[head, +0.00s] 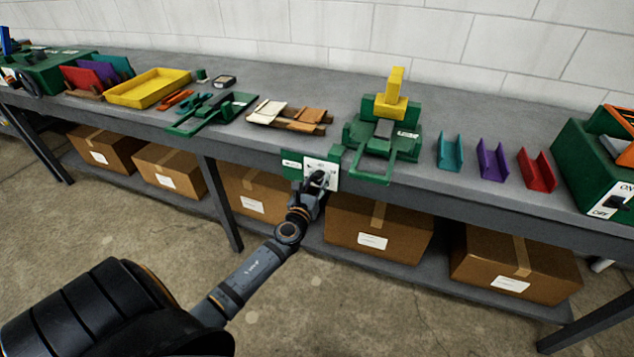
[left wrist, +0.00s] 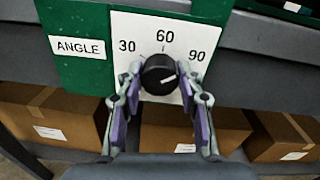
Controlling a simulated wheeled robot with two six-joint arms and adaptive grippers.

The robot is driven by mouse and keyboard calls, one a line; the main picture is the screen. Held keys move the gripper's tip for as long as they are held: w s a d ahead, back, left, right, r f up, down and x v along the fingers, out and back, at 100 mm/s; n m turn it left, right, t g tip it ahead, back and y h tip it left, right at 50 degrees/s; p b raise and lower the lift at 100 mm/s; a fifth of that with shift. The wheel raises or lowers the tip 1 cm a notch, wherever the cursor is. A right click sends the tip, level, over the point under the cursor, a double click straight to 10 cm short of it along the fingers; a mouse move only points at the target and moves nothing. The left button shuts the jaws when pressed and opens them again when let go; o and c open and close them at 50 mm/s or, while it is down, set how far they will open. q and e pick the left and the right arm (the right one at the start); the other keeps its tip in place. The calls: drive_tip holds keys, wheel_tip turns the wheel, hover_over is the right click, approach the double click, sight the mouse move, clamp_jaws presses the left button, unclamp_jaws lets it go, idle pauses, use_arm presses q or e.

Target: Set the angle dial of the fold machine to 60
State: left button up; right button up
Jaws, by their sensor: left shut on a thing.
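The angle dial (left wrist: 160,75) is a black round knob on a white plate (left wrist: 150,25) marked 30, 60 and 90, beside an ANGLE label (left wrist: 78,47). Its white pointer line points right and slightly up, toward the 90 side, away from the 60 at the top. My left gripper (left wrist: 160,83) has its two fingers on either side of the knob and is shut on it. In the head view my left gripper (head: 318,183) hides most of the dial at the bench's front edge. The green fold machine (head: 408,143) stands on the bench with a yellow block (head: 394,95) on it. My right gripper is not in view.
Teal (head: 450,152), purple (head: 491,160) and red (head: 537,171) channels stand right of the machine. A green ON/OFF machine (head: 580,165) is at the far right. Wooden pieces (head: 290,117) and a yellow tray (head: 150,88) lie left. Cardboard boxes (head: 378,228) fill the shelf below.

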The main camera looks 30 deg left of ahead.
use_arm(q)
drive_tip(key=n+b, duration=0.2)
drive_tip(key=n, duration=0.4)
drive_tip(key=shift+f, duration=0.15)
drive_tip(key=n+b, duration=0.1)
drive_tip(key=n, duration=0.3)
drive_tip(key=shift+a, duration=0.1)
drive_tip(key=shift+n+b, duration=0.3)
drive_tip(key=o, duration=1.2)
drive_tip(key=v, duration=1.2)
drive_tip(key=shift+a, duration=0.1)
